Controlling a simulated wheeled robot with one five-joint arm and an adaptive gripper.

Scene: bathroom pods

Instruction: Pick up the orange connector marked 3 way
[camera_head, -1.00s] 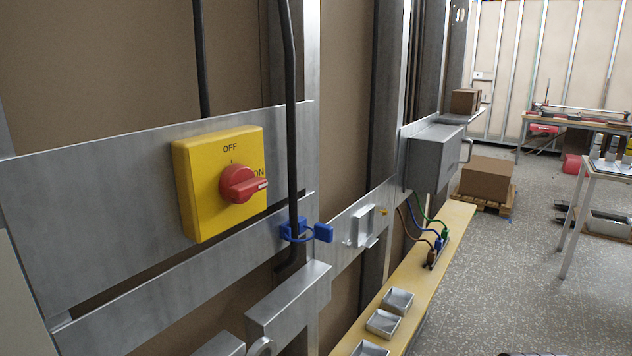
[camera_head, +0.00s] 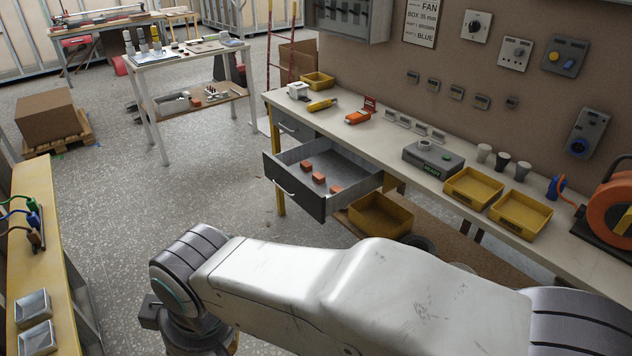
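Three small orange blocks, which look like connectors, lie apart in a row in an open grey drawer (camera_head: 322,160) under the workbench. One is at the back left (camera_head: 307,167), one in the middle (camera_head: 319,178) and one at the front right (camera_head: 335,189). Their markings are too small to read, so I cannot tell which is marked 3 way. My arm crosses the bottom of the view, in front of and below the drawer. Its wrist bends down at the lower left, and my gripper's fingers are not visible.
The workbench (camera_head: 447,178) holds a grey device (camera_head: 433,158), yellow trays (camera_head: 473,187), an orange-red tool (camera_head: 360,117) and an orange reel (camera_head: 609,212). A yellow bin (camera_head: 381,217) sits below, right of the drawer. A yellow ledge (camera_head: 38,262) runs along the left. Open floor lies between.

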